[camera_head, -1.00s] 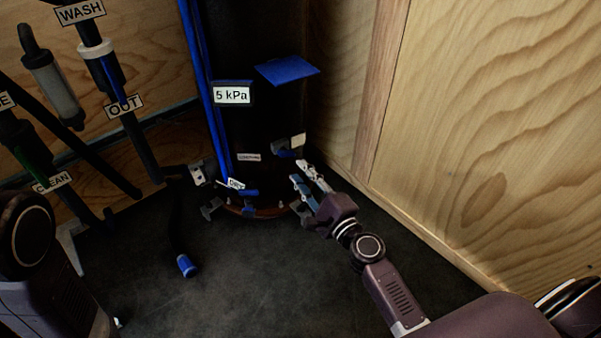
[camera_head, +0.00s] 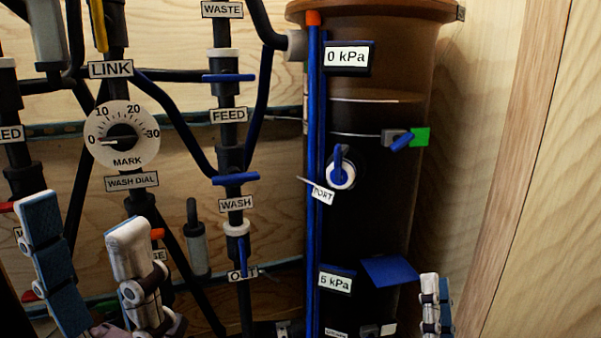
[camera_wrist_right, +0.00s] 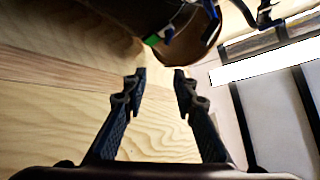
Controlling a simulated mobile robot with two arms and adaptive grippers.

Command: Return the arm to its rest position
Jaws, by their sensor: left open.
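My left gripper (camera_head: 95,240) shows at the lower left of the head view. Its two padded fingers point up and stand apart with nothing between them. My right gripper (camera_head: 435,300) shows only by its fingertips at the lower right of the head view, beside the dark filter column (camera_head: 375,225). In the right wrist view the fingers of my right gripper (camera_wrist_right: 159,75) are spread, with bare wood wall showing between them. The column's round end (camera_wrist_right: 205,40) is beyond the fingertips there.
Piping with a WASH DIAL (camera_head: 122,135) and blue valve handles (camera_head: 235,180) fills the left. The column carries a blue PORT handle (camera_head: 340,170), a blue flap (camera_head: 390,271) and a green-ended clip (camera_head: 419,137). A wood wall (camera_head: 540,200) closes the right side.

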